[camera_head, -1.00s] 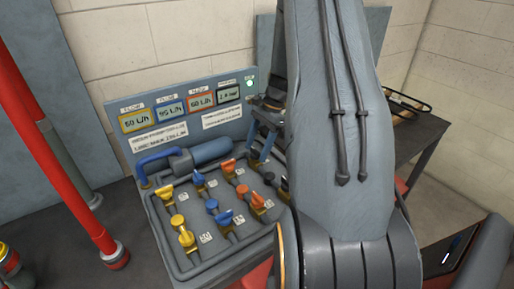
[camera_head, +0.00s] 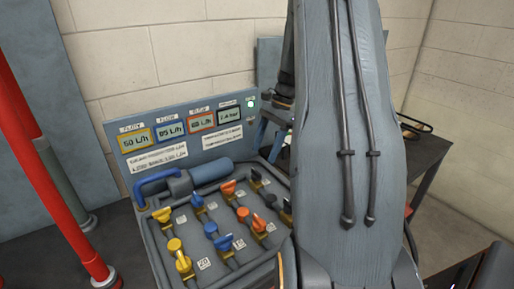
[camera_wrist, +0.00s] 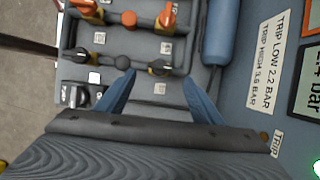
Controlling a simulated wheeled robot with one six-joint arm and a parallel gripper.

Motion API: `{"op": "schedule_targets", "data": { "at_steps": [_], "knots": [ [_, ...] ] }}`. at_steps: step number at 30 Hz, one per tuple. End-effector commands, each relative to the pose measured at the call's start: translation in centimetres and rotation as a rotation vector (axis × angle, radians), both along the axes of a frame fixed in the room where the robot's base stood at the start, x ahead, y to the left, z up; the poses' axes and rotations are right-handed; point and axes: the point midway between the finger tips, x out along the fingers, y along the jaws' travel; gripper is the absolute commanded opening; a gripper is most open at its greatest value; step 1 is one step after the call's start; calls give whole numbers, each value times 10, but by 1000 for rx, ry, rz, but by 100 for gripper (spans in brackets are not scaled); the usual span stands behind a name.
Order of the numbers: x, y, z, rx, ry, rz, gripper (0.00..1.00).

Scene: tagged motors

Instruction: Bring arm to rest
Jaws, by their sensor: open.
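My gripper (camera_wrist: 157,95) shows in the wrist view with its two blue fingers spread apart and nothing between them. Past the fingertips is the valve panel with black knobs (camera_wrist: 124,62) and orange knobs (camera_wrist: 167,14); the fingers look apart from them, though the depth is hard to judge. In the head view my own grey arm fills the right of the middle and hides the gripper. The valve panel (camera_head: 215,268) stands left of the arm, with yellow (camera_head: 162,214), blue (camera_head: 222,243), orange (camera_head: 243,213) and black knobs in rows.
Behind the valves a board carries several displays (camera_head: 170,131) and a small lit light (camera_head: 251,103). A blue cylinder (camera_head: 211,172) lies below it. A red pipe (camera_head: 50,180) stands at the left. A dark table (camera_head: 428,150) with a tray stands right of my arm.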

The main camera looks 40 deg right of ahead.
Motion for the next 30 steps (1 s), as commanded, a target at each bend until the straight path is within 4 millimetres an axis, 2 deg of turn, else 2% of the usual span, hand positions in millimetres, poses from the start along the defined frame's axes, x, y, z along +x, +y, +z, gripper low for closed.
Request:
{"op": "schedule_targets", "data": {
  "at_steps": [8,11,14,17,21,24,27,30],
  "knots": [
    [0,1,0,0,0,2,61],
    [-1,19,1,-24,-12,68,61],
    [-5,58,5,-79,-45,224,61],
    [-17,109,8,-153,-98,457,61],
    [-47,178,10,-255,-187,821,61],
    [-73,219,10,-316,-254,1074,61],
    [-98,249,9,-363,-316,1287,61],
    [-118,269,7,-394,-363,1445,61]
  ]
}}
